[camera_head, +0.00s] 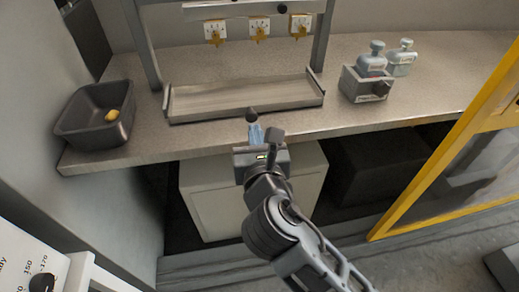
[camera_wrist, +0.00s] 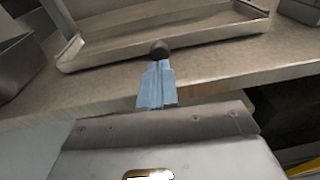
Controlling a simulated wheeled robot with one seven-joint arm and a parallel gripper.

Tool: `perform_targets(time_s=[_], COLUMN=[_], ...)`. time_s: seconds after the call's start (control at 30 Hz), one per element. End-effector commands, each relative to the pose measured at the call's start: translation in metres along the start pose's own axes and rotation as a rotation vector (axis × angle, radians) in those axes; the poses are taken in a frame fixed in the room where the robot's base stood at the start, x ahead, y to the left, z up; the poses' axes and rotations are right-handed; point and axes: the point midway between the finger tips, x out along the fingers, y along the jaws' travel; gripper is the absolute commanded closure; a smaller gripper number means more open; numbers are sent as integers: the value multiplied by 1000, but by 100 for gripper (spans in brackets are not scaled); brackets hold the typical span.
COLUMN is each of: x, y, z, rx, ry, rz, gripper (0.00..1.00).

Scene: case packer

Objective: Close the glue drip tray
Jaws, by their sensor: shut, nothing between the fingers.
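The glue drip tray (camera_head: 240,97) is a shallow metal tray with a low rim on the bench, below the glue nozzles. Its round dark knob (camera_head: 251,115) is at the middle of its front edge. In the wrist view the tray (camera_wrist: 160,35) spans the top, with the knob (camera_wrist: 160,49) just beyond my fingertips. My gripper (camera_head: 255,133) is shut and empty, its blue fingers together, pointing at the knob from the front. In the wrist view the fingertips (camera_wrist: 158,68) appear at or very near the knob; I cannot tell if they touch.
A dark bin (camera_head: 95,115) with a yellow item stands on the bench at left. A small grey box (camera_head: 365,84) with a bottle stands at right, another bottle (camera_head: 402,58) behind it. A yellow-framed door (camera_head: 440,150) is at right. A white cabinet (camera_head: 215,205) sits under the bench.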

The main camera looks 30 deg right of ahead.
Motion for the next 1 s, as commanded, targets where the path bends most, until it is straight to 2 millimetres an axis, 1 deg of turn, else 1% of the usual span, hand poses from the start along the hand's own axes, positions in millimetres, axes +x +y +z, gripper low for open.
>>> perform_targets(time_s=[0.03,0.1,0.2,0.33,0.73,0.87,1.0], x=[9,18,27,34,37,53,69], y=[0,0,0,0,0,1,2], z=[0,1,0,0,1,7,7], rx=[0,1,0,0,-1,-1,-2], ry=[0,0,-1,1,0,0,0], rz=[-1,-1,0,0,0,-2,0], gripper=[100,100,100,100,100,100,100])
